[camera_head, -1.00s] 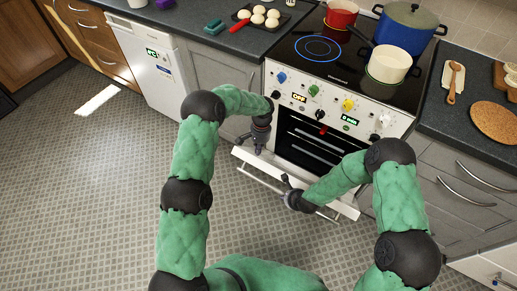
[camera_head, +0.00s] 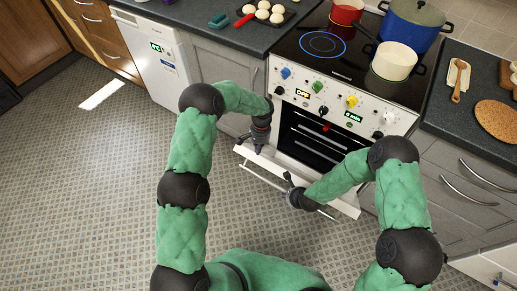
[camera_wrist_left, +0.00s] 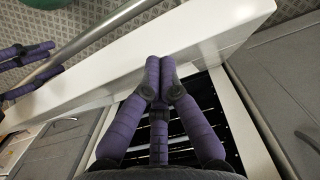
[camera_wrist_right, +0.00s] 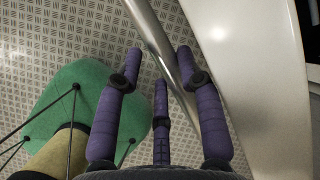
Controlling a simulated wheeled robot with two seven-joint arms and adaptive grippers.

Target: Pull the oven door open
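The oven (camera_head: 330,115) has a white front, and its door (camera_head: 268,164) is tilted down partway open, showing dark racks inside. The door's bar handle (camera_head: 262,179) runs along its outer face. My left gripper (camera_head: 258,148) is at the door's top edge near its left end. In the left wrist view its fingertips (camera_wrist_left: 160,66) meet over the door's edge with nothing seen between them. My right gripper (camera_head: 289,181) is at the handle. In the right wrist view its fingers (camera_wrist_right: 158,60) are apart, with the handle (camera_wrist_right: 150,28) passing between them, beside the white door (camera_wrist_right: 255,80).
Several pots stand on the hob: a red one (camera_head: 346,12), a blue one (camera_head: 413,27) and a cream one (camera_head: 394,62). A tray of buns (camera_head: 263,13) is on the left counter. Grey cabinets flank the oven. The tiled floor (camera_head: 90,190) at left is clear.

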